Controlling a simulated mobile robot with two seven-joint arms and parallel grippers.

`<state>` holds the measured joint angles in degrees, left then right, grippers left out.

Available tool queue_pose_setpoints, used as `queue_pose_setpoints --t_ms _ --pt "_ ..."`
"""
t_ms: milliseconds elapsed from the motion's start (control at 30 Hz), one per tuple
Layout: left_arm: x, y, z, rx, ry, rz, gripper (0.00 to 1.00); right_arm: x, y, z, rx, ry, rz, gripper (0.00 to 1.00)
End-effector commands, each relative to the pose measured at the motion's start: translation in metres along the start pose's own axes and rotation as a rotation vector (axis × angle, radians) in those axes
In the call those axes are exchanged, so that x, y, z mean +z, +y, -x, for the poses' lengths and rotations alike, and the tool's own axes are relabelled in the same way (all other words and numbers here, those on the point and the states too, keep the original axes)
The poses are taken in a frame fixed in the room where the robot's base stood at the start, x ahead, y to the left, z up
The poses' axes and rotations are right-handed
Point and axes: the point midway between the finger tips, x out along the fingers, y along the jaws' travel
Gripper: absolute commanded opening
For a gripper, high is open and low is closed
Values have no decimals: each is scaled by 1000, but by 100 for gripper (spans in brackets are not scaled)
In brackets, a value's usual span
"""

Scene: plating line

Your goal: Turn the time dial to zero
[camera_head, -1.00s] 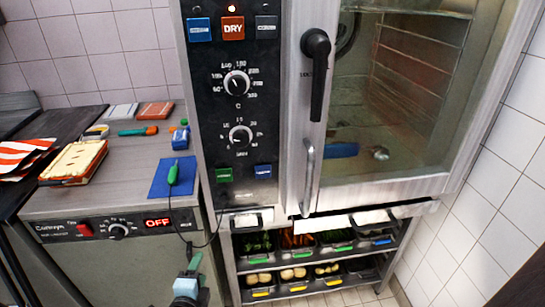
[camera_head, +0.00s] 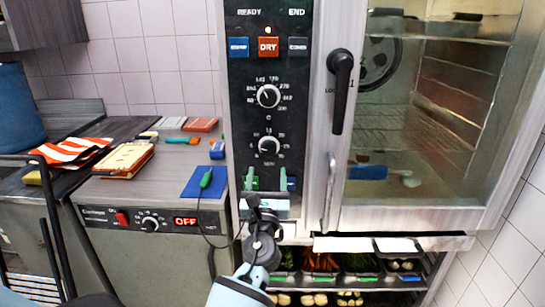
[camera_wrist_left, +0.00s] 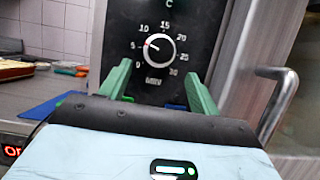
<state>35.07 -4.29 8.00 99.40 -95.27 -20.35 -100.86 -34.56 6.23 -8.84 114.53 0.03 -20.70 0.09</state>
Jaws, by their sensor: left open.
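The time dial (camera_head: 268,146) is the lower of two round knobs on the oven's black control panel. In the left wrist view the time dial (camera_wrist_left: 159,50) has a white ring and a pointer toward its left side, near the 5 mark. My left gripper (camera_head: 268,180) is below the dial in the head view. Its green fingers (camera_wrist_left: 160,78) are spread apart with nothing between them, below and in front of the dial, seemingly without touching it. My right gripper is not in view.
The temperature dial (camera_head: 268,96) sits above the time dial. The oven door handle (camera_head: 341,90) and a lower bar handle (camera_head: 329,190) are to the right. A counter (camera_head: 150,190) with a blue mat (camera_head: 203,181) is at the left. Vegetable trays (camera_head: 318,262) stand below.

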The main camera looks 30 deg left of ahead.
Motion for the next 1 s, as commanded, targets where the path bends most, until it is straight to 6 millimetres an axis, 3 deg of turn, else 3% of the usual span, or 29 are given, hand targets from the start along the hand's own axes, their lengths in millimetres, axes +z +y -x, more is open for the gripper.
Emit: queue_pose_setpoints --t_ms 500,933,1000 --pt "0 0 -66 0 0 3 62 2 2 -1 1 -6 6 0" --pt "0 0 -76 -1 0 5 62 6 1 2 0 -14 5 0" --pt "0 0 -76 -1 0 5 53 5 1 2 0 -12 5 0"
